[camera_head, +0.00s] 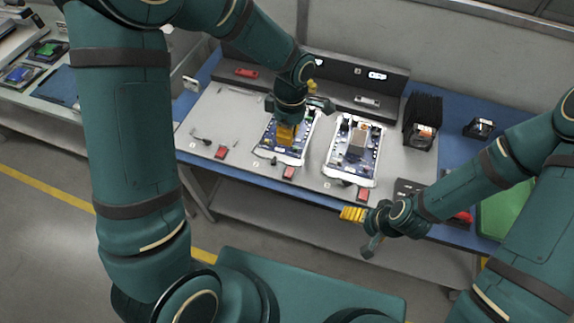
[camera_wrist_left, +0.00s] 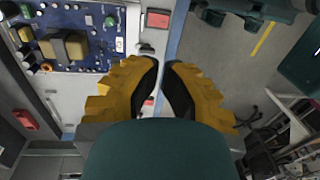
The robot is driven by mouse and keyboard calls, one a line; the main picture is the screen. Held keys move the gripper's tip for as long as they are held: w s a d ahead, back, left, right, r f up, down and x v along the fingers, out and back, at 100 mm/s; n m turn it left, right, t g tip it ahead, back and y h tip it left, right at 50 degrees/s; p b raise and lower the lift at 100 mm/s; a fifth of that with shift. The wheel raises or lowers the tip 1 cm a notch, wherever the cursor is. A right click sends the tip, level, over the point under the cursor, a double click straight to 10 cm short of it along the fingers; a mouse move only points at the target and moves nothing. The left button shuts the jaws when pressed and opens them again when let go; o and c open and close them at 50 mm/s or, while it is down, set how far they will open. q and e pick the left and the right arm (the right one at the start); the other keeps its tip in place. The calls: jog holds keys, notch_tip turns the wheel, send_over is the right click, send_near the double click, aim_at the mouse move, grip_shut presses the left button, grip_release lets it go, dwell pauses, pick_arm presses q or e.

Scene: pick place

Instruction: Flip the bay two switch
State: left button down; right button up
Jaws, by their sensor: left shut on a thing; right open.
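The bay two circuit board (camera_head: 300,148) lies in the middle of the grey bench panel. At its near left corner is a small black switch (camera_head: 274,160), with a red block (camera_head: 289,172) to its right. The switch (camera_wrist_left: 147,47) and red block (camera_wrist_left: 158,18) also show in the left wrist view. My left gripper (camera_head: 287,136) points down over the board, apart from the switch in the picture. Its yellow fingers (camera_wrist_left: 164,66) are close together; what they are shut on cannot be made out. My right gripper (camera_head: 352,214) is open and empty by the bench's front edge.
A second board (camera_head: 356,150) lies to the right, with its own red block (camera_head: 363,194). The left bay holds no board, only a red block (camera_head: 220,152) and a black switch. A black finned unit (camera_head: 423,122) stands at the right. A raised console (camera_head: 330,85) runs along the back.

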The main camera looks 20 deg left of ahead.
aim_at(286, 173)
pick_arm(q)
jog(key=f, duration=0.4)
jog(key=s+f+b, duration=0.1)
jog(key=f, duration=0.4)
jog(key=f+b, duration=0.1)
jog(key=f, duration=0.4)
jog(key=shift+s, duration=0.4)
